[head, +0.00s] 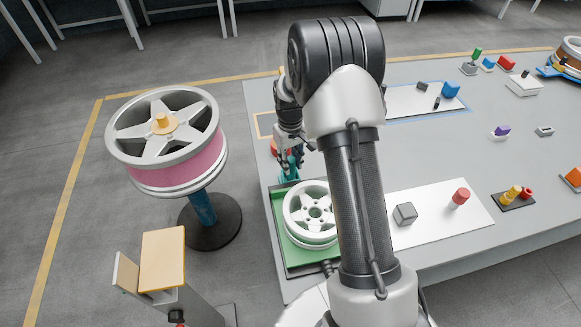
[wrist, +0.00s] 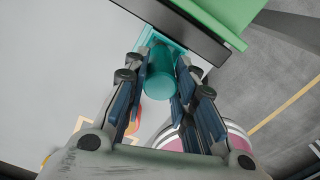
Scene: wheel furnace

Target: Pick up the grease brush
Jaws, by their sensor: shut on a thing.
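The grease brush appears to be the teal piece with a round handle in the wrist view (wrist: 160,78). My gripper (wrist: 165,70) is shut on it, with a finger on each side. In the head view the teal piece (head: 290,166) shows just below my gripper (head: 288,150), at the far edge of the green tray. My arm covers part of this area. I cannot tell whether the brush still touches the table or the tray.
A green tray (head: 276,240) with a white wheel (head: 313,212) lies below my gripper. A large wheel with a pink band (head: 180,165) stands left on a post. A white mat (head: 435,232) holds a grey block (head: 405,213) and a red cylinder (head: 461,196).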

